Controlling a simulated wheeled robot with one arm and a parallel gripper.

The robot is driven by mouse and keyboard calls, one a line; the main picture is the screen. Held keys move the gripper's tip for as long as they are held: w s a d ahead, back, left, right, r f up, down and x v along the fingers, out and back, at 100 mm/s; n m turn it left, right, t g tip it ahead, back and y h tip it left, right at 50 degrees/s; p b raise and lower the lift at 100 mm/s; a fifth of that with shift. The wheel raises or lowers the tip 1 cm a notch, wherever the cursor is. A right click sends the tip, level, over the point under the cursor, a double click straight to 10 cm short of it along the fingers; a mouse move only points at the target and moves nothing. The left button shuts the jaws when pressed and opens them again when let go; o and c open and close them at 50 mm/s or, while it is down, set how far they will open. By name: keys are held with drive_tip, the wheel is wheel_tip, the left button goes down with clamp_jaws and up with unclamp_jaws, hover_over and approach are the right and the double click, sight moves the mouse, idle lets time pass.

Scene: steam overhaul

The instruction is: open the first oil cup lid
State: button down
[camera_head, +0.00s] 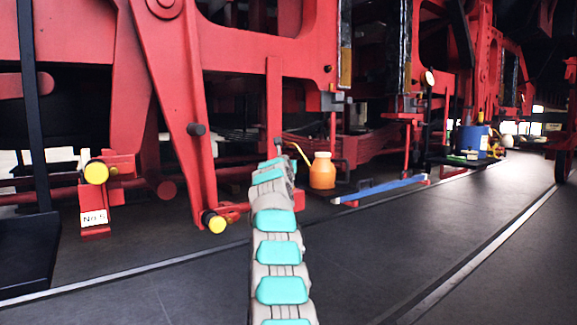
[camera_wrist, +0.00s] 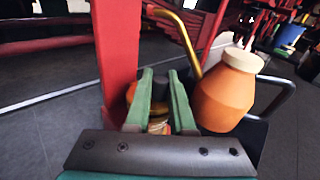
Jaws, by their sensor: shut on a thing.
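In the wrist view my gripper (camera_wrist: 163,88) has its two green fingers close together around a small dark round piece (camera_wrist: 160,84). It looks like the oil cup lid, but the fingers hide much of it. Below it, between the fingers, is a brass-orange body (camera_wrist: 158,126), possibly the oil cup. A bit of orange also shows left of the left finger. I cannot tell whether the lid is open. In the head view my arm reaches toward the red frame, and the gripper's fingers cannot be made out there.
An orange oil can (camera_head: 322,171) with a yellow spout stands close to the right of my gripper; it also shows in the wrist view (camera_wrist: 226,95). A red upright post (camera_wrist: 118,60) is close on the left. A blue bar (camera_head: 380,188) lies farther right. The floor is clear in front.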

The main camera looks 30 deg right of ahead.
drive_tip(key=shift+a, duration=0.1)
idle(0.3)
drive_tip(key=c, duration=0.8)
unclamp_jaws()
drive_tip(key=shift+s, duration=0.1)
drive_tip(key=shift+o, duration=0.2)
drive_tip(key=shift+a, duration=0.1)
drive_tip(key=shift+b+v, duration=1.1)
drive_tip(key=shift+b, duration=0.05)
drive_tip(key=shift+b+v, duration=1.7)
drive_tip(key=shift+v, duration=1.1)
drive_tip(key=shift+r, duration=0.1)
